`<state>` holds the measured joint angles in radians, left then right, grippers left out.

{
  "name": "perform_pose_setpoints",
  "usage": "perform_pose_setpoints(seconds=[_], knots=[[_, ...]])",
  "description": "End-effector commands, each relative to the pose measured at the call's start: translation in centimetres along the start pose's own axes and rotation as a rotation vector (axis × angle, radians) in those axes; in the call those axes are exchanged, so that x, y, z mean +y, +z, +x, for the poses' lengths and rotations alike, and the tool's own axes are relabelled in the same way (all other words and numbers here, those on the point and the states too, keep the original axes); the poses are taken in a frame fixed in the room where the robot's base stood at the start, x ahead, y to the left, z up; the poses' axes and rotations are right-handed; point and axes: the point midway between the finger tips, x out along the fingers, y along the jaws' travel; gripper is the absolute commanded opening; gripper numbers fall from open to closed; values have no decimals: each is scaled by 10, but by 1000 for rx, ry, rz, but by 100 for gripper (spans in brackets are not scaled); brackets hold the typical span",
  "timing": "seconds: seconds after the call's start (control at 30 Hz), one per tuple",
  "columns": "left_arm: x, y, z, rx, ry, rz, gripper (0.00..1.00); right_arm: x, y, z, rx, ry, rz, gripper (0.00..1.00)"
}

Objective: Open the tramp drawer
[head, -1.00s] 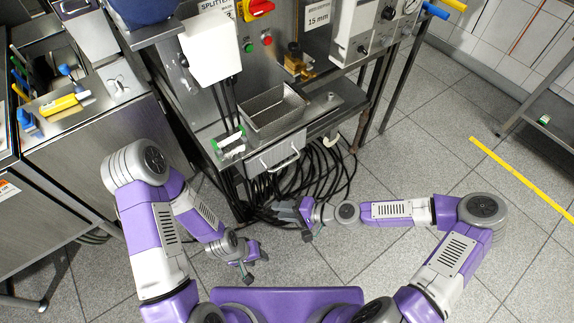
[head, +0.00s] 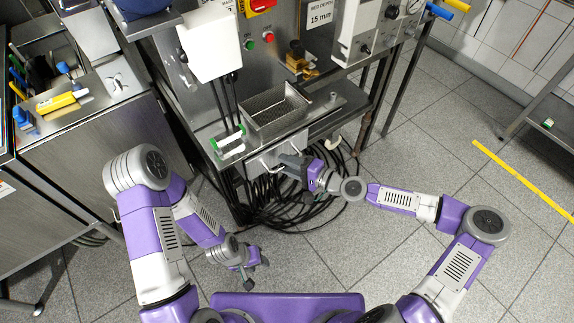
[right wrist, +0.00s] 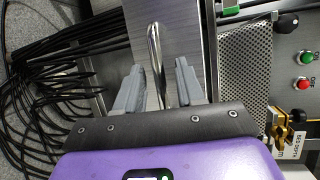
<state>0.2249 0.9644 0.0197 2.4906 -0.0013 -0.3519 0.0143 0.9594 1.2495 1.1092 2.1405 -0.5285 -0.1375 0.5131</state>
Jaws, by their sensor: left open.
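The tramp drawer (right wrist: 183,28) is a plain metal front under the mesh-sided bin, and its bar handle (right wrist: 154,50) sticks out toward me. My right gripper (right wrist: 160,72) has its two grey fingers apart, one on each side of the handle. The handle lies between them, with a visible gap at least on the left side. The drawer appears closed. My left gripper (head: 247,272) is open and empty, low over the floor, well away from the drawer.
The open metal bin (head: 277,112) sits above the drawer. A green-and-white item (head: 229,146) lies left of it. Black cables (head: 275,205) are bundled below. A steel bench (head: 95,125) stands at left. The floor (head: 340,250) in front is clear.

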Motion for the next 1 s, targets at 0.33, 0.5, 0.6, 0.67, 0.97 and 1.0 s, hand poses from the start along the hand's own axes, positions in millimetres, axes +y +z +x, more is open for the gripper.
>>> perform_pose_setpoints(seconds=[0.33, 0.5, 0.6, 0.67, 0.97, 1.0], knots=[[0, 0, 1, 0, 0, 0, 43, 0, 0, 7, 0, 0, -1, 38], [0, 0, 1, 0, 0, 0, 43, 0, 0, 7, 0, 0, 0, 20], [0, 0, 1, 0, 0, 0, 43, 0, 0, 7, 0, 0, 0, 4], [0, 0, 1, 0, 0, 0, 43, 0, 0, 7, 0, 0, -1, 0], [0, 0, 1, 0, 0, 0, 43, 0, 1, 6, -3, 0, -1, 0], [0, 0, 1, 0, 0, 0, 43, 0, 3, 6, -7, 1, -1, 0]])
